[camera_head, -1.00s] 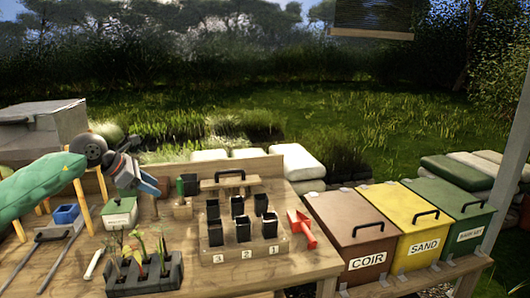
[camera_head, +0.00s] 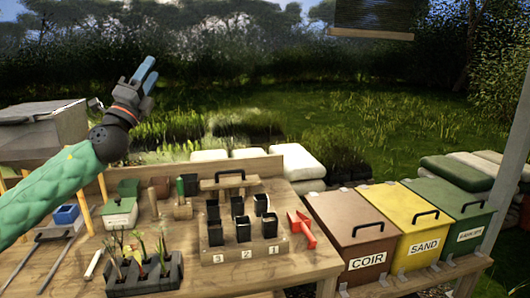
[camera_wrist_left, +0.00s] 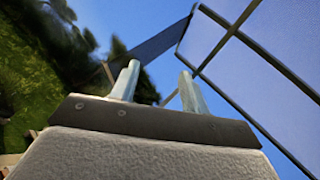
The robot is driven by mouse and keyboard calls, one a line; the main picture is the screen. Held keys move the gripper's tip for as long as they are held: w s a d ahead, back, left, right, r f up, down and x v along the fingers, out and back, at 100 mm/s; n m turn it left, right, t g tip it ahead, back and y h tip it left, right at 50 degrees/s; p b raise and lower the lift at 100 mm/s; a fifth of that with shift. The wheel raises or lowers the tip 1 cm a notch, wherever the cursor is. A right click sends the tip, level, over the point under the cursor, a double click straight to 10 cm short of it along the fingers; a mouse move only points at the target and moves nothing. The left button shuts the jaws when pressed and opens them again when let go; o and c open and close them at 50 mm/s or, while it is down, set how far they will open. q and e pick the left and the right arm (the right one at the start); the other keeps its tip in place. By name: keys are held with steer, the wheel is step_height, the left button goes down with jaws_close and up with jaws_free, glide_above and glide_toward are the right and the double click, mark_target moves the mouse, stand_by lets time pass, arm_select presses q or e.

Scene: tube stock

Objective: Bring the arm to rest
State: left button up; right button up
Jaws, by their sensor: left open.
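My left arm (camera_head: 62,180), in a green sleeve, comes in from the left of the head view. My left gripper (camera_head: 148,78) is raised well above the bench, pointing up and to the right. Its two blue fingers are apart with nothing between them. In the left wrist view the two fingers (camera_wrist_left: 158,90) also stand apart and empty, against sky and a roof frame. My right gripper is not in view.
The wooden bench (camera_head: 200,276) below holds a pot rack (camera_head: 218,248) with black pots, a seedling tray (camera_head: 150,284), a red scoop (camera_head: 302,230) and a green-lidded box (camera_head: 120,212). Labelled bins, coir (camera_head: 345,228) and sand (camera_head: 415,215), stand right. A grey box (camera_head: 40,130) stands behind my arm.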

arm_select(q)
step_height(320, 180, down, 18)
steer(key=a+n+g+y, duration=0.3)
steer(key=n+g+y, duration=0.2)
steer(key=n+y, duration=1.5)
steer(key=s+d+f+n+g+h, duration=0.2)
steer(key=s+d+f+g+h, duration=0.15)
steer(key=f, duration=0.85)
steer(key=s+d+f+n+g+h, duration=0.2)
steer(key=s+f+g, duration=0.25)
steer(key=f, duration=0.65)
steer(key=s+d+f+n+g+h, duration=0.1)
steer(key=s+d+f+g, duration=0.2)
steer(key=s+f, duration=0.9)
steer(key=s+d+f+n+g+h, duration=0.1)
steer(key=s+d+f+g+h, duration=0.1)
steer(key=s+f, duration=1)
steer(key=s+d+f+n+g+h, duration=0.1)
steer(key=s+d+f+g, duration=0.3)
steer(key=s+f, duration=0.8)
steer(key=s, duration=0.3)
steer(key=shift+d+g, duration=0.25)
steer(key=shift+g, duration=0.05)
steer(key=shift+s+f, duration=0.1)
